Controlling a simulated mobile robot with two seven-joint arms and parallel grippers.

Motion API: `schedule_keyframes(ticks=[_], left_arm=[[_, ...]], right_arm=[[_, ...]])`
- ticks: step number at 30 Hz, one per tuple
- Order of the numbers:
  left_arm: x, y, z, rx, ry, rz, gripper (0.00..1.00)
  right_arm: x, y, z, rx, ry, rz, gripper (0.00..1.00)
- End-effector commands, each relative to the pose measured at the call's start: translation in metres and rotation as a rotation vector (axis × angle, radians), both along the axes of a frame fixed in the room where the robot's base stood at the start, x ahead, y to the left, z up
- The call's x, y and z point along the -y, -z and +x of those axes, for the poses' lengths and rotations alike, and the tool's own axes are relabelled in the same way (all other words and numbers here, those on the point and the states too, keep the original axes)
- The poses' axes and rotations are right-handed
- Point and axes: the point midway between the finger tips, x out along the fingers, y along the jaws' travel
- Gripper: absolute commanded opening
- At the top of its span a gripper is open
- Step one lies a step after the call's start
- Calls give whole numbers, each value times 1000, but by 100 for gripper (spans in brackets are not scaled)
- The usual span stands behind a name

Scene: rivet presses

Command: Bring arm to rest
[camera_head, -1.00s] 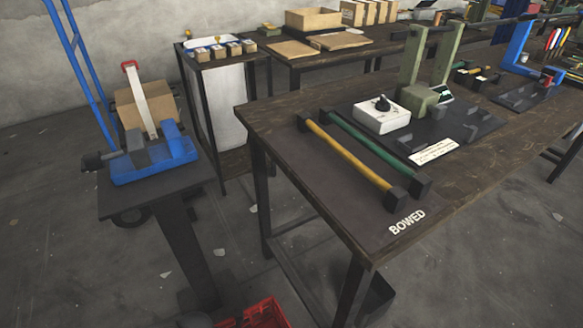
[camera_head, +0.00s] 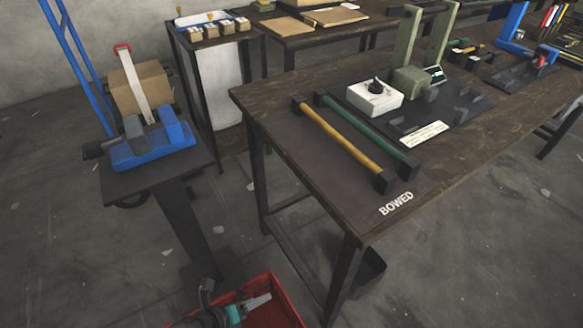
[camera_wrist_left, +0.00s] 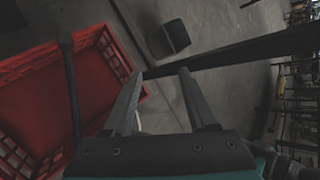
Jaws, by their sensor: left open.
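My left gripper (camera_head: 262,299) shows low in the head view, in front of the red crate, its arm coming in from the bottom edge. In the left wrist view its two grey fingers (camera_wrist_left: 160,72) stand apart with nothing between them. The gripper is open and empty. My right gripper is in neither current view.
The red crate (camera_head: 283,291) stands on the floor; it also shows in the left wrist view (camera_wrist_left: 112,55). Right of it is a dark worktable with a yellow bar (camera_head: 340,143), a green bar (camera_head: 365,132) and a "BOWED" label. A blue vise (camera_head: 150,150) stands on a pedestal at left.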

Motion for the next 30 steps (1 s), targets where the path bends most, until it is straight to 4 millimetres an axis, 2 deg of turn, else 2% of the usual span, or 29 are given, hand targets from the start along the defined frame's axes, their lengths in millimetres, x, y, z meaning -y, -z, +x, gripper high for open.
schedule_keyframes(ticks=[5,11,17,21,24,27,30], left_arm=[[-36,15,-10,-206,-450,-178,58],[-78,39,-43,-421,-966,-375,58],[-115,65,-101,-616,-1500,-566,58],[-131,80,-154,-726,-1871,-687,58],[-136,88,-188,-781,-2097,-757,58],[-138,92,-214,-815,-2261,-806,58],[-138,94,-229,-832,-2360,-834,58]], right_arm=[[8,4,-12,-6,0,-8,58],[16,9,-25,-9,-1,-15,58],[25,12,-38,-11,0,-21,58],[31,13,-48,-13,0,-27,58],[34,13,-54,-14,0,-30,58],[37,14,-58,-14,0,-32,58],[38,14,-60,-14,0,-33,58]])
